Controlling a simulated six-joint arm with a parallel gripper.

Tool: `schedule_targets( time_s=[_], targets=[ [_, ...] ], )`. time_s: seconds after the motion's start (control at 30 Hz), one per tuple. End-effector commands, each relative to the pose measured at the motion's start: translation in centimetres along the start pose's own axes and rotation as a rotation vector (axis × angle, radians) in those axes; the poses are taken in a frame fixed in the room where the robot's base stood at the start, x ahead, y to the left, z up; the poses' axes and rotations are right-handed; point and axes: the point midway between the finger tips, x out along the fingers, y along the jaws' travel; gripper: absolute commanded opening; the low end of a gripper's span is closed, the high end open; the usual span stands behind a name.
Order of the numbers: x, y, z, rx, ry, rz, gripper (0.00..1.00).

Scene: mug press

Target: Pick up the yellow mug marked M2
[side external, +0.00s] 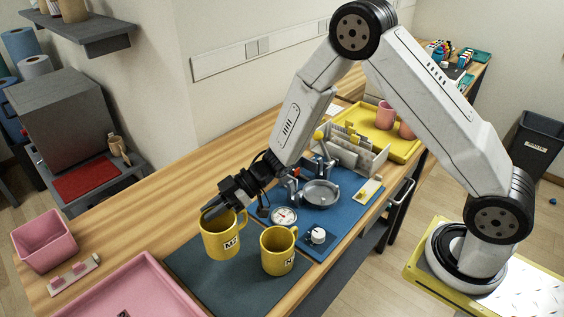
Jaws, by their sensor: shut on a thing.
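The yellow mug marked M2 (221,240) is at the front of the side external view, over the dark mat (187,265). My gripper (212,212) is at its rim, shut on it from above. The mug looks upright. I cannot tell whether its base touches the mat or is slightly above it. A second yellow mug (278,252) stands on the mat just to the right, its label only partly readable. The jaws hide part of the M2 mug's rim.
A pink tray (112,283) lies at the left front and a pink bin (45,240) behind it. To the right, a blue mat (333,222) carries a round gauge (284,215) and a metal press fixture (320,193). A yellow tray (352,117) with pink cups is behind.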

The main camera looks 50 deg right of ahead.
Motion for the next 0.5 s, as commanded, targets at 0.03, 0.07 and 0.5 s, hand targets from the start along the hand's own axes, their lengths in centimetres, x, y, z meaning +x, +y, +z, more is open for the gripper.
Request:
schedule_targets(
  time_s=[0.03,0.07,0.5],
  targets=[
    [-0.6,-0.4,-0.7,-0.002,0.003,0.002,0.00],
    [-1.0,-0.6,-0.9,-0.002,0.003,0.002,0.00],
    [-5.7,-5.8,-2.0,0.000,0.002,0.002,0.00]
  ],
)
